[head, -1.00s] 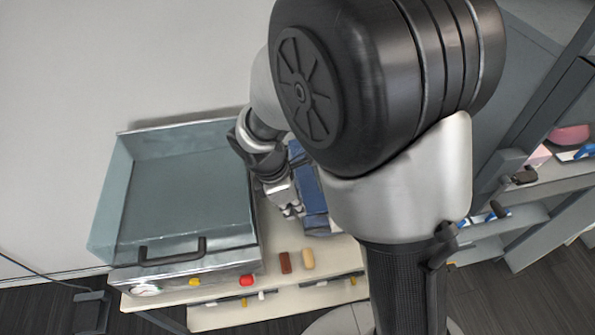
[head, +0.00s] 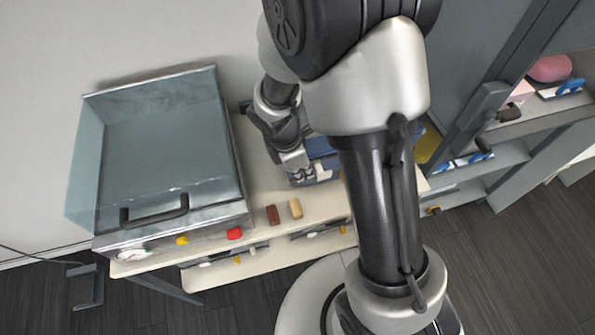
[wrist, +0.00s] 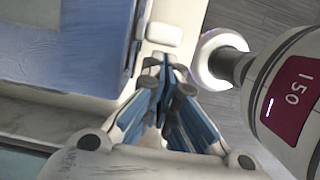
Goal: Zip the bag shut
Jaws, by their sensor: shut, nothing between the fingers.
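The bag is most likely the blue, boxy thing (head: 322,152) on the bench, partly hidden behind my arm in the head view. Its blue surface with a pale border also fills the upper left of the wrist view (wrist: 75,50). My gripper (head: 303,177) is at the bag's near left end in the head view. In the wrist view my gripper (wrist: 164,72) has its fingers together with nothing between them, just to the right of the bag's pale edge. I cannot make out the zip or its pull, or whether the gripper touches the bag.
A clear-walled box with a dark handle (head: 155,211) stands left on the bench. A red knob (head: 235,234), a brown block (head: 272,214) and a tan block (head: 295,208) are near the bench's front. Grey shelving (head: 490,165) with small items stands right.

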